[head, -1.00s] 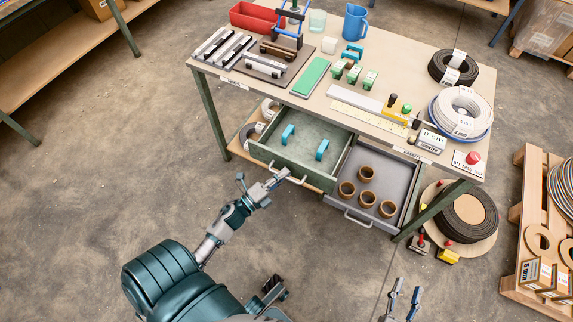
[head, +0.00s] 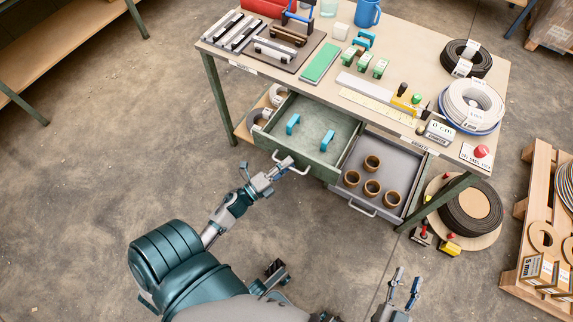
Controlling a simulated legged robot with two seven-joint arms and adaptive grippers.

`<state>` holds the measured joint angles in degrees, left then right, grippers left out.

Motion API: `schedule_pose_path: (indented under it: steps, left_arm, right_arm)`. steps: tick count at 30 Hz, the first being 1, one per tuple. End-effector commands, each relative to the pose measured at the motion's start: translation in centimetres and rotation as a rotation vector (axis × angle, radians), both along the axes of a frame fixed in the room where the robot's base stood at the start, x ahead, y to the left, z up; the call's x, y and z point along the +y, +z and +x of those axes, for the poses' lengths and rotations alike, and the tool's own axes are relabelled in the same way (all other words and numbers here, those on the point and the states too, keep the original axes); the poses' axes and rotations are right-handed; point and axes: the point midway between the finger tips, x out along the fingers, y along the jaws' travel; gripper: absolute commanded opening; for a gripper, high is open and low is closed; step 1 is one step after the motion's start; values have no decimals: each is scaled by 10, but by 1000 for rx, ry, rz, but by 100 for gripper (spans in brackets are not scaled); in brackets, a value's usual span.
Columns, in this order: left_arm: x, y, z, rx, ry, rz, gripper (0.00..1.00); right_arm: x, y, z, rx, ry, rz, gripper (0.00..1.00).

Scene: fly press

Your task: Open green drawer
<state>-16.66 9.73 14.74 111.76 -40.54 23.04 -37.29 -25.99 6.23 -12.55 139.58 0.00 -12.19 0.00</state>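The green drawer (head: 311,150) under the table is pulled out and holds two blue handles (head: 293,124). Its front carries a pale metal handle (head: 291,164). My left gripper (head: 283,168) is at this handle; its fingers are small here, and I cannot tell whether they are closed around it. My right gripper (head: 405,284) is at the lower right, in front of the drawers, with its two fingers apart and nothing between them.
A grey drawer (head: 388,153) with several brown rings (head: 372,162) is also out, right of the green one. The table (head: 404,57) carries green blocks, cable coils and a red button (head: 481,151). A pallet (head: 541,200) with boxes stands at right.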

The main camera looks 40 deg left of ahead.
Motion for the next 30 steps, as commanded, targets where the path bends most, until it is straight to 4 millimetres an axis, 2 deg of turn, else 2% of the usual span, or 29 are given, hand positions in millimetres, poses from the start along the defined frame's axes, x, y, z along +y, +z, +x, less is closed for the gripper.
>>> schedule_pose_path:
  steps: [5, 12, 18, 23, 30]
  left_arm:
    - [3, -3, -16, 2, 1, 0, 37]
    - [12, -14, -67, 5, 2, -1, 37]
    - [17, -20, -102, 5, 1, -1, 37]
    - [19, -22, -114, 3, 1, -3, 37]
    - [20, -22, -115, 3, 0, -1, 37]
  right_arm:
    - [0, 1, 0, -1, 1, -1, 40]
    - [0, 1, 0, -1, 1, -1, 40]
    - [0, 1, 0, -1, 0, 0, 40]
    - [0, 1, 0, -1, 0, 0, 40]
    - [0, 1, 0, -1, 0, 0, 40]
